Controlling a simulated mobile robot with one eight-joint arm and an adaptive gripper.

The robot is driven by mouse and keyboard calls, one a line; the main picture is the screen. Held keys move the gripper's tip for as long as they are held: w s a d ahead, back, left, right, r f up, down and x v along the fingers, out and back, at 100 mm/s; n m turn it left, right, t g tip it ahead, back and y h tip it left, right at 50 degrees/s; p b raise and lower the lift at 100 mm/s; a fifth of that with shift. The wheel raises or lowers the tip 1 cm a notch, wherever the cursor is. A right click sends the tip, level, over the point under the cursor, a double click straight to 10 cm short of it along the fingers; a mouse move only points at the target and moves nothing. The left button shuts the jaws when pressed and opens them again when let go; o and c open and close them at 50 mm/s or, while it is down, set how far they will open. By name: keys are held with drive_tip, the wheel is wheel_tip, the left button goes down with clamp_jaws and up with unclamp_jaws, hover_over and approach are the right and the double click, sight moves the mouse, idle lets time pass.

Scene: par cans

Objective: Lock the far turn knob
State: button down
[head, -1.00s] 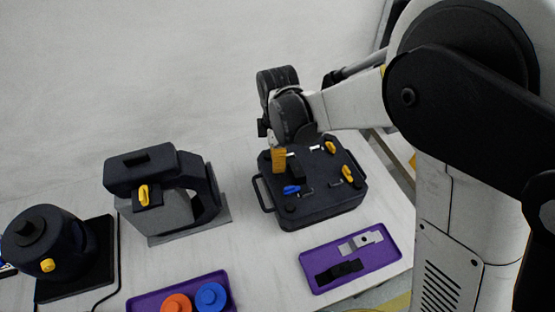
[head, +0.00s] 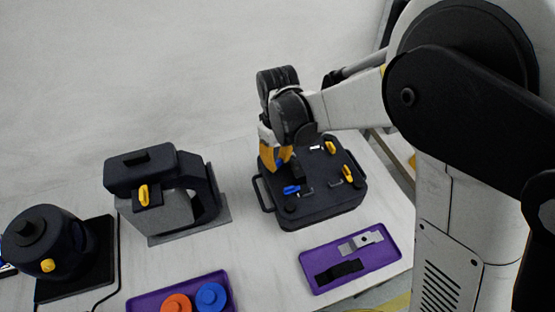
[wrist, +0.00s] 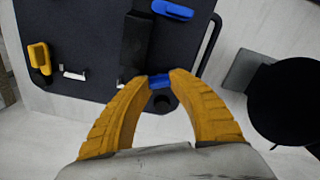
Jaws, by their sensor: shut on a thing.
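A dark flat case with a carry handle (head: 325,209) stands on the table and bears two blue turn knobs. The near blue knob (head: 291,189) lies free on its top; the wrist view also shows it (wrist: 172,10). The far blue knob (wrist: 160,81) is between my orange fingertips in the wrist view. My gripper (wrist: 159,78) is shut on this knob, with a fingertip on each side. In the head view my gripper (head: 276,166) is at the case's far left corner and mostly hides the knob.
A black block (wrist: 136,40) stands close beside the gripped knob. Yellow latches (head: 347,174) sit along the case's right side. A purple tray (head: 318,287) lies in front, and a dark machine (head: 140,175) stands to the left.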

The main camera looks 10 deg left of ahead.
drive_tip(key=shift+m, duration=0.8)
drive_tip(key=c, duration=1.4)
unclamp_jaws()
